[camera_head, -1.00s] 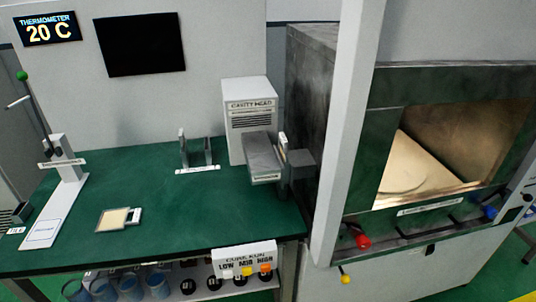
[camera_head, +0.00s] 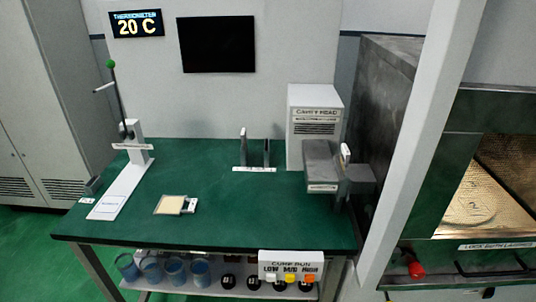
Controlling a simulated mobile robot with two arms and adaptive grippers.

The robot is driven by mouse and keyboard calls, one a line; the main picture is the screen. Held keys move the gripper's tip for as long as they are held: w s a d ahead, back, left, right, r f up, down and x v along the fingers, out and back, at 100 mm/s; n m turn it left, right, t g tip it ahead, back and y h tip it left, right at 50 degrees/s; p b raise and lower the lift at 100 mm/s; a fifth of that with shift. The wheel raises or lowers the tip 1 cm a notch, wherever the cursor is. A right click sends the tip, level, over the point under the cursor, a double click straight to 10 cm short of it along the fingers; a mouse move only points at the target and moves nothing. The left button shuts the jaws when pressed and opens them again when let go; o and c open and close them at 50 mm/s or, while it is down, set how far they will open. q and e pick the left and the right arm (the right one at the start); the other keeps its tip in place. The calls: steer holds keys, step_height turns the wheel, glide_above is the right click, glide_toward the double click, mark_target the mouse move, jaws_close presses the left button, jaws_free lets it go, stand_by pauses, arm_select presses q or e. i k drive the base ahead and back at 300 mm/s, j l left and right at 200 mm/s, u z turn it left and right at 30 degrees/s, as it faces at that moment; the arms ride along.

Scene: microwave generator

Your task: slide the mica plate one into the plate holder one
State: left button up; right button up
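A flat cream plate with a grey-white border, likely the mica plate (camera_head: 170,205), lies on the green bench with a small white piece (camera_head: 190,206) at its right end. A holder with two upright grey posts (camera_head: 266,154) and a white label strip at its foot stands toward the back middle of the bench; I take it for the plate holder, though its label is too small to read. The slot between its posts looks empty. Neither of my grippers shows in this view.
The green bench (camera_head: 235,215) is clear around the plate. A lever stand (camera_head: 127,175) is at left. The cavity head box (camera_head: 316,118) and a grey block (camera_head: 322,165) are at right, beside a white pillar (camera_head: 425,140) and oven (camera_head: 480,190). Cups and a button panel sit below.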

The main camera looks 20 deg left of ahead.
mark_target(343, 167)
steer(key=k+j, duration=0.1)
steer(key=j, duration=0.35)
steer(key=k+j, duration=0.15)
steer(key=j, duration=0.3)
steer(key=k+j, duration=0.1)
steer(key=j, duration=0.4)
steer(key=k+j, duration=0.1)
steer(key=j, duration=0.35)
steer(key=k+j, duration=0.15)
steer(key=j, duration=0.3)
